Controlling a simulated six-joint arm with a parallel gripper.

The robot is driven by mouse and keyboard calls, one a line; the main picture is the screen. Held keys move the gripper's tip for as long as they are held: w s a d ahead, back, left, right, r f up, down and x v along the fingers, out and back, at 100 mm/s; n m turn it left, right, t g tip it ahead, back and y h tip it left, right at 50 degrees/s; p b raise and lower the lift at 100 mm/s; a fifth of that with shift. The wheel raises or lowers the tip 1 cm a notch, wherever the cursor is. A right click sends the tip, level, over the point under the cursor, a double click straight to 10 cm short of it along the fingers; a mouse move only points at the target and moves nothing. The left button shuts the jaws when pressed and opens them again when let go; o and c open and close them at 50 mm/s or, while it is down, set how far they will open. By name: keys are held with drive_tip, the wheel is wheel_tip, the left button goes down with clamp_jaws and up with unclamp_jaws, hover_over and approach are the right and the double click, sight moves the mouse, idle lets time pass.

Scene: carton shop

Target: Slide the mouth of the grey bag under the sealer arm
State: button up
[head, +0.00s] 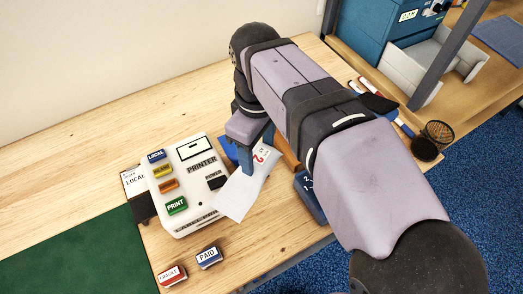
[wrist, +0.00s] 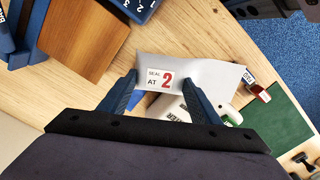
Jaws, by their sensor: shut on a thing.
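The grey bag (wrist: 215,75) is pale and flat, with a white label reading "SEAL AT 2" and a red 2. My gripper (wrist: 160,82) is shut on it, with a blue finger at either side of the label. In the head view my gripper (head: 246,160) points down and the bag (head: 238,198) hangs beside the printer's right edge. The sealer seems to be the blue and wooden unit (wrist: 80,38) at upper left in the wrist view. A blue numbered block (wrist: 138,6) is at its right. My arm hides most of this unit in the head view; its sealer arm cannot be made out clearly.
A white printer (head: 192,168) with coloured buttons stands left of the bag. A red stamp (head: 172,275) and a blue PAID stamp (head: 208,257) lie near the front edge. The table's back left is clear.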

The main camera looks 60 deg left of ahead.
sight(263, 143)
drive_tip(key=m, duration=0.2)
drive_tip(key=a+m+p, duration=0.1)
drive_tip(key=m, duration=0.1)
drive_tip(key=w+m+p, duration=0.1)
drive_tip(key=m, duration=0.1)
drive_tip(key=shift+w+a+r, duration=0.1)
drive_tip(key=shift+a+r, duration=0.05)
drive_tip(key=shift+r, duration=0.1)
drive_tip(key=m+p, duration=0.1)
drive_tip(key=m, duration=0.1)
drive_tip(key=w+m, duration=0.1)
drive_tip(key=m, duration=0.1)
drive_tip(key=a+m+p, duration=0.1)
drive_tip(key=m, duration=0.1)
drive_tip(key=shift+w+p, duration=0.15)
drive_tip(key=shift+p, duration=0.15)
drive_tip(key=w+a+f+m+p, duration=0.1)
drive_tip(key=w+m+p, duration=0.2)
drive_tip(key=m, duration=1.2)
drive_tip(key=w+a+m+p, duration=0.1)
drive_tip(key=w+m+p, duration=0.2)
drive_tip(key=m+p, duration=0.4)
drive_tip(key=m, duration=0.8)
drive_tip(key=shift+w+a+f, duration=0.15)
drive_tip(key=shift+a+f, duration=0.05)
drive_tip(key=shift+f, duration=0.2)
drive_tip(key=shift+f, duration=0.15)
